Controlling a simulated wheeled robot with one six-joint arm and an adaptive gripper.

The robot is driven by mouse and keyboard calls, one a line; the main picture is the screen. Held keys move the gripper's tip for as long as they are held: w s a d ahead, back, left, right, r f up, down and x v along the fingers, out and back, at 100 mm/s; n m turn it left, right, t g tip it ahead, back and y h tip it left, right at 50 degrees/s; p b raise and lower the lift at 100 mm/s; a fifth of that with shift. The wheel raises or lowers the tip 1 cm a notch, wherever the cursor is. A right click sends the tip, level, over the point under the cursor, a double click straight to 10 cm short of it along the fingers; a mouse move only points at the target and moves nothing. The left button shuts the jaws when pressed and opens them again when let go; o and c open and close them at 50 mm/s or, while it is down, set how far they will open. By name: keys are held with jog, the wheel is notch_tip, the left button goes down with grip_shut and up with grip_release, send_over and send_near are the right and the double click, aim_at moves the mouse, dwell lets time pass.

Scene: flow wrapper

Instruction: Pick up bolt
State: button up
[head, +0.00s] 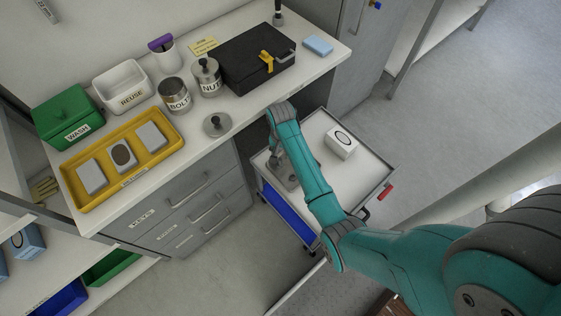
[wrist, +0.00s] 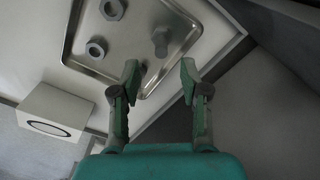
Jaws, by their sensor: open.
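The bolt (wrist: 160,41) is grey with a hexagonal head and lies in a shallow metal tray (wrist: 70,45) in the wrist view. My gripper (wrist: 160,77) is open and empty, with its two fingers apart near the tray's rim. The bolt is beyond the fingertips, roughly in line with the gap between them. In the head view the metal tray (head: 291,184) is on the cart, partly covered by my arm, and I cannot make out the bolt there.
A grey nut (wrist: 97,49) and another nut-like part (wrist: 113,9) share the tray. A white box (head: 341,142) stands on the cart (head: 352,187). The bench holds an open BOLT can (head: 175,101), a NUT can (head: 209,88), a loose lid (head: 217,124) and a yellow tray (head: 75,190).

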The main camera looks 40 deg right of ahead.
aim_at(280, 159)
jog(key=shift+a+f, duration=0.2)
jog(key=shift+f, duration=3.1)
jog(key=shift+c, duration=0.2)
jog(key=shift+s, duration=0.1)
grip_shut()
